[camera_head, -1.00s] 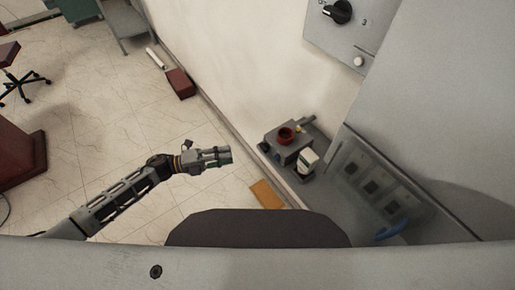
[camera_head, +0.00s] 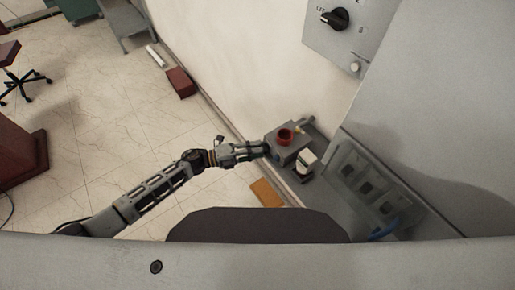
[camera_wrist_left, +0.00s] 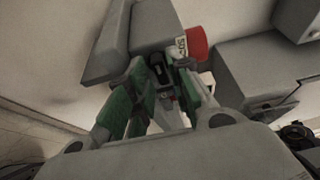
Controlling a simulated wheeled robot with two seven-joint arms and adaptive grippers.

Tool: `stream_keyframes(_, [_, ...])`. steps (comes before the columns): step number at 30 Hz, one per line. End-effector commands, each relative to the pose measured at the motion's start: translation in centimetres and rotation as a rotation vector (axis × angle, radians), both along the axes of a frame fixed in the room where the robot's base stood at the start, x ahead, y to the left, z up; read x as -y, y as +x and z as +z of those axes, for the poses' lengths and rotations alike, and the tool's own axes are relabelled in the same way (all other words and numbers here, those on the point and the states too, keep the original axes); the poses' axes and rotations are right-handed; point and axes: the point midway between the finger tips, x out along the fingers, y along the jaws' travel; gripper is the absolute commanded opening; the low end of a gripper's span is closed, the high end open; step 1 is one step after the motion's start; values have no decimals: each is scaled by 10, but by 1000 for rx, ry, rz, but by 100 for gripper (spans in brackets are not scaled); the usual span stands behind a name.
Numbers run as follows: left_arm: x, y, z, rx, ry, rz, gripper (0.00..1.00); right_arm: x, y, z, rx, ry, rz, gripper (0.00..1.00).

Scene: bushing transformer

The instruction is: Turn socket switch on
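A small dark switch (camera_wrist_left: 159,69) shows on the box face. My left gripper (camera_head: 265,150) is at the left side of the box. In the wrist view its green-padded fingers (camera_wrist_left: 160,85) stand apart, open, one on each side of the switch. Contact with the switch cannot be made out. My right gripper is not in view.
A white-fronted box (camera_head: 307,160) stands just right of the socket. A grey panel with dark squares (camera_head: 365,185) is further right. A panel with a black knob (camera_head: 335,19) is on the wall above. An orange block (camera_head: 267,193) lies on the floor, which is open to the left.

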Motion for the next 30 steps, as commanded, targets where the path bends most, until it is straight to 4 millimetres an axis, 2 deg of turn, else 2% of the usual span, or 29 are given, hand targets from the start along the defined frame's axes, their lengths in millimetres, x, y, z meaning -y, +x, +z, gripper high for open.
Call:
stream_keyframes(5, [8,2,1,0,-1,0,21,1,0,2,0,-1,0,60])
stream_keyframes(15, [9,2,0,0,0,0,21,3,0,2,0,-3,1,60])
stream_keyframes(20, [9,2,0,0,0,0,1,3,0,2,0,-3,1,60])
stream_keyframes(30, [9,2,0,10,8,-1,0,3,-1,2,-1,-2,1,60])
